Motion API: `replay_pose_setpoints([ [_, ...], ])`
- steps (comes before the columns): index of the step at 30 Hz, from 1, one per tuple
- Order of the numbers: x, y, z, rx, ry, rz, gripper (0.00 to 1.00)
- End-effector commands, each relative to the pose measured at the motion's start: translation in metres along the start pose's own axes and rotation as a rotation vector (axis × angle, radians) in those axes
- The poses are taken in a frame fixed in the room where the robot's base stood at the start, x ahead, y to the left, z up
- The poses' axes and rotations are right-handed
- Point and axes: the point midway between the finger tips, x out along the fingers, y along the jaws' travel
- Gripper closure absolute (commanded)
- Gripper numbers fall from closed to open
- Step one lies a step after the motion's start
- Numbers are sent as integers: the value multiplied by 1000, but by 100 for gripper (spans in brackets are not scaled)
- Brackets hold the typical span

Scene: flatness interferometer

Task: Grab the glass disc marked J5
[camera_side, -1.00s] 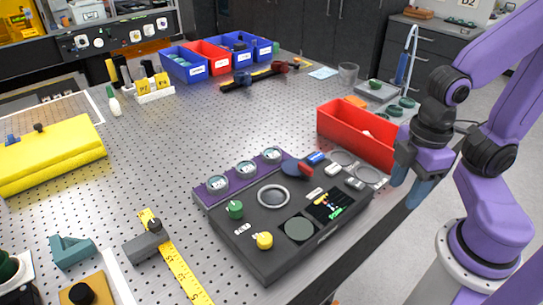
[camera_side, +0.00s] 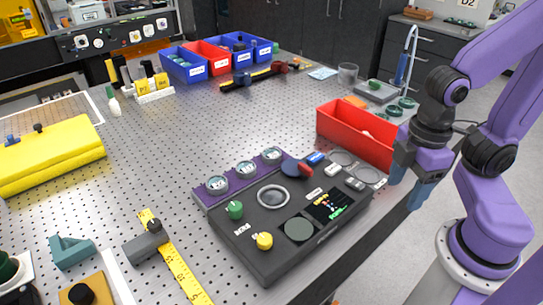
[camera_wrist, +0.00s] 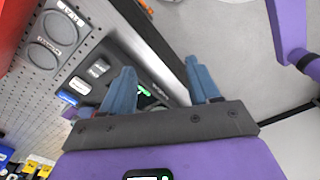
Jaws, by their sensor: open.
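Three round glass discs sit in a purple rack along the back left edge of the black interferometer (camera_side: 285,245): a left disc (camera_side: 217,184), a middle disc (camera_side: 245,169) and a right disc (camera_side: 271,155). Their marks are too small to read, so I cannot tell which is J5. My gripper (camera_side: 409,189) is open and empty, fingers down, off the table's right edge and well away from the rack. In the wrist view my open gripper (camera_wrist: 160,83) shows blue fingers with nothing between them.
A red bin (camera_side: 352,135) stands behind the interferometer, near my gripper. A grey plate with two round places (camera_side: 343,158) lies beside the interferometer; it also shows in the wrist view (camera_wrist: 60,45). Several bins stand at the back. The perforated table middle is clear.

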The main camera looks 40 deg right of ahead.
Motion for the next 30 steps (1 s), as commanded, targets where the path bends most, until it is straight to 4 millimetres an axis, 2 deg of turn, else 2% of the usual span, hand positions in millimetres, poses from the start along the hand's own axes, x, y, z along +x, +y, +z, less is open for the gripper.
replay_pose_setpoints([
  [5, 1, 9, -10, 173, -51, -48, 39],
  [11, 4, 33, -33, 571, -158, -182, 39],
  [17, 7, 68, -58, 972, -248, -348, 39],
  [23, 11, 117, -80, 1354, -316, -547, 39],
  [30, 18, 194, -90, 1776, -365, -838, 39],
])
